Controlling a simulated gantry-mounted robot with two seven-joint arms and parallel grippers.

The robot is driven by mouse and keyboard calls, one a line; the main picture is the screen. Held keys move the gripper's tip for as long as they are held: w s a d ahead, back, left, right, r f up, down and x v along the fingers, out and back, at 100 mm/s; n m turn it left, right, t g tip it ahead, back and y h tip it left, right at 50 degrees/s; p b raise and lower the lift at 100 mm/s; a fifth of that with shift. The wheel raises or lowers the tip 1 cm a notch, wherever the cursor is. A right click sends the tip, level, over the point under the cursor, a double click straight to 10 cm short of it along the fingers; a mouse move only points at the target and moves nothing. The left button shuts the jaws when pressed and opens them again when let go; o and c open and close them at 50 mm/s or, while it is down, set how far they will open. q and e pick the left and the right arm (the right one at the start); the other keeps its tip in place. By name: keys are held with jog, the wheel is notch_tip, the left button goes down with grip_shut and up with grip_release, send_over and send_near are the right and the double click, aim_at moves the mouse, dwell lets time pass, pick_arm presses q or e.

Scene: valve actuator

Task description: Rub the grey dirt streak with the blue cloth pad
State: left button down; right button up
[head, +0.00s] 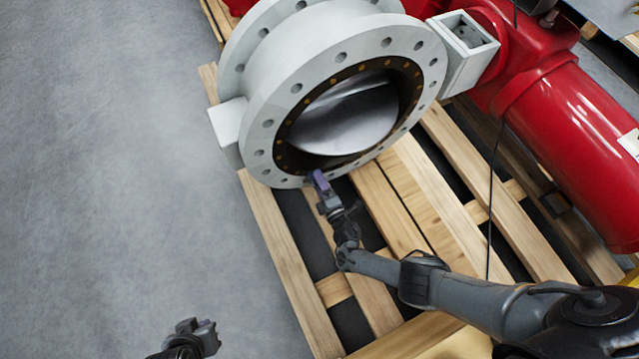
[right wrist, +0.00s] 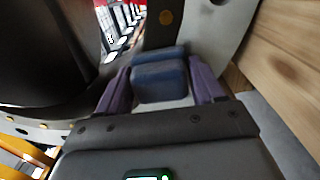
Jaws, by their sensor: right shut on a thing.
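My right gripper (head: 318,182) has purple fingers and is at the lower edge of the valve's pale grey flange (head: 268,125). In the right wrist view the gripper (right wrist: 165,85) is shut on the blue cloth pad (right wrist: 160,82), which sits between the two fingers close to the flange. I cannot tell whether the pad touches the flange. I cannot make out the grey dirt streak in either view. My left gripper (head: 200,335) is low at the left over the floor, apart from the valve; its jaw opening is unclear.
The valve lies on a wooden slatted pallet (head: 285,265) with dark gaps. A metal disc (head: 345,120) fills the valve's bore. A red actuator cylinder (head: 570,130) is at the right, with a thin dark cable hanging near it. Grey floor (head: 110,180) at the left is clear.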

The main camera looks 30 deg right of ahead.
jog(key=shift+a+r+p, duration=0.45)
jog(key=shift+r+p, duration=0.1)
jog(key=shift+r, duration=0.25)
jog(key=shift+a+r+p, duration=0.6)
jog(key=shift+a+r, duration=0.1)
jog(key=shift+a, duration=0.25)
jog(key=shift+w+a+r+p, duration=0.1)
jog(key=shift+a+r+p, duration=0.3)
jog(key=shift+r+p, duration=0.15)
jog(key=shift+a+r+p, duration=0.4)
jog(key=shift+a+r, duration=0.2)
jog(key=shift+a, duration=0.2)
